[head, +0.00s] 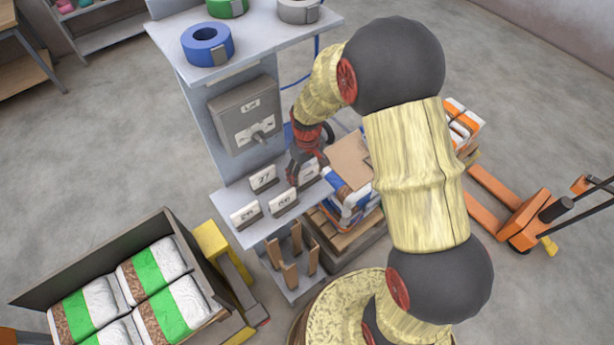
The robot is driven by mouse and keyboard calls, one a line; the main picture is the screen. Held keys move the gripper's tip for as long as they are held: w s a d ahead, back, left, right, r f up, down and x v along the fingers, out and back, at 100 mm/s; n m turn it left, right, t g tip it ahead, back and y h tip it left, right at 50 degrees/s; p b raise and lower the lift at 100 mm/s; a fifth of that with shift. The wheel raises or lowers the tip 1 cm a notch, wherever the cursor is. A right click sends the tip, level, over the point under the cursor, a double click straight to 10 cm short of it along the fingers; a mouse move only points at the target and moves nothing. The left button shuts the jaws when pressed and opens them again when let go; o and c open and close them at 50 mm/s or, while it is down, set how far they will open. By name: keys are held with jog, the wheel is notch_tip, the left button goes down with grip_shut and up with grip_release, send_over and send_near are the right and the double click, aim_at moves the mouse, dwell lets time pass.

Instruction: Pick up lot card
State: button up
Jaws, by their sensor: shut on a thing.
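Several white lot cards with dark numbers stand on the lower shelf (241,187) of the grey machine. One card (263,179) reads 27. Two more, a left card (246,215) and a middle card (283,203), stand nearer the shelf's front edge; their numbers are hard to read. My gripper (304,176), red and dark, points down over the right end of the row. It is shut on the right-hand lot card (309,173), whose number is mostly hidden by the fingers. I cannot tell whether this card still touches the shelf.
A grey control box (246,115) is above the shelf. Blue tape (208,43) lies on the top shelf. Stacked bags and a brown board (349,160) stand close right of my gripper. A bin (95,252) of green-white bags is lower left; an orange pallet jack (520,217) is right.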

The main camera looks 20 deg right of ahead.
jog(key=c, duration=0.4)
jog(key=shift+r, duration=0.1)
jog(key=shift+c, duration=0.2)
